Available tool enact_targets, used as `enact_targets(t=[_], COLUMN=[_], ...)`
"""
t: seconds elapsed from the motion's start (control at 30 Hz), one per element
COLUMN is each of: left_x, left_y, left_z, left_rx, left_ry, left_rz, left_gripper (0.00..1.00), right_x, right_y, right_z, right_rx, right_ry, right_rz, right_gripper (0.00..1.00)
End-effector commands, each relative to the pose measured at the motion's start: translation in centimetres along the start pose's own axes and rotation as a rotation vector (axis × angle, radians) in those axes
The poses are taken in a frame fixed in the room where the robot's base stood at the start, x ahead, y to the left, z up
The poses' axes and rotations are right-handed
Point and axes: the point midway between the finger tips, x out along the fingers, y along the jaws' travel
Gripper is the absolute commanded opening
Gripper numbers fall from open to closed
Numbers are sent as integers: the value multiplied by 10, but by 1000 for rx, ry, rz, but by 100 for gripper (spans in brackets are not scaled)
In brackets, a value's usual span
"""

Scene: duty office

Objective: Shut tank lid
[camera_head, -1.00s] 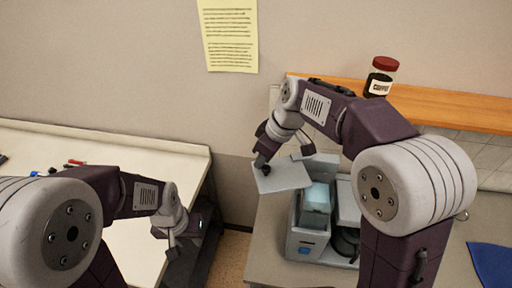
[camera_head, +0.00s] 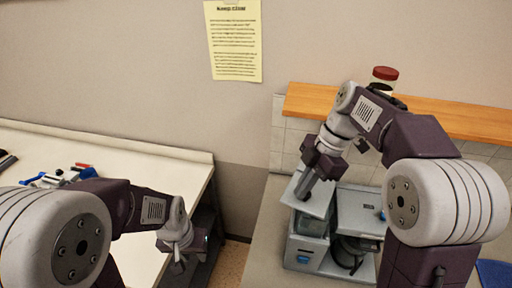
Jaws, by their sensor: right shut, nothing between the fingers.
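The coffee machine stands on the right counter, with a translucent water tank (camera_head: 311,224) at its left side. The tank lid (camera_head: 317,204) is a light grey plate above the tank, tilted and not lying flat. My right gripper (camera_head: 303,192) is shut and empty. Its fingertips point down at the lid's upper face and appear to touch it. My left gripper (camera_head: 175,258) hangs by the right edge of the left table, away from the machine. Its fingers are too small and dark to judge.
A wooden shelf (camera_head: 450,120) runs along the wall behind the machine and carries a red-capped jar (camera_head: 385,73), partly hidden by my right arm. The left table (camera_head: 120,160) holds small items. A blue cloth (camera_head: 494,272) lies at lower right. A gap separates table and counter.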

Motion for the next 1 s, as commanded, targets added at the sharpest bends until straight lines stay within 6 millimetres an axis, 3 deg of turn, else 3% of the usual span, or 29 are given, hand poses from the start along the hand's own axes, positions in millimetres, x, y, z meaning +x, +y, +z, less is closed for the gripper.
enact_targets(t=[0.2,0.4,1.0], left_x=[-3,-4,-5], left_y=[0,0,0], left_z=[0,0,0], left_rx=[0,0,0], left_ry=[0,0,0], left_rz=[0,0,0], left_gripper=[33,33,33], right_x=[-7,-11,-13], right_y=[-10,-14,-16], right_z=[18,29,35], right_rx=[-128,-130,-130], right_ry=[-1,-1,-2], right_rz=[-47,-47,-47], right_gripper=[0,0,0])
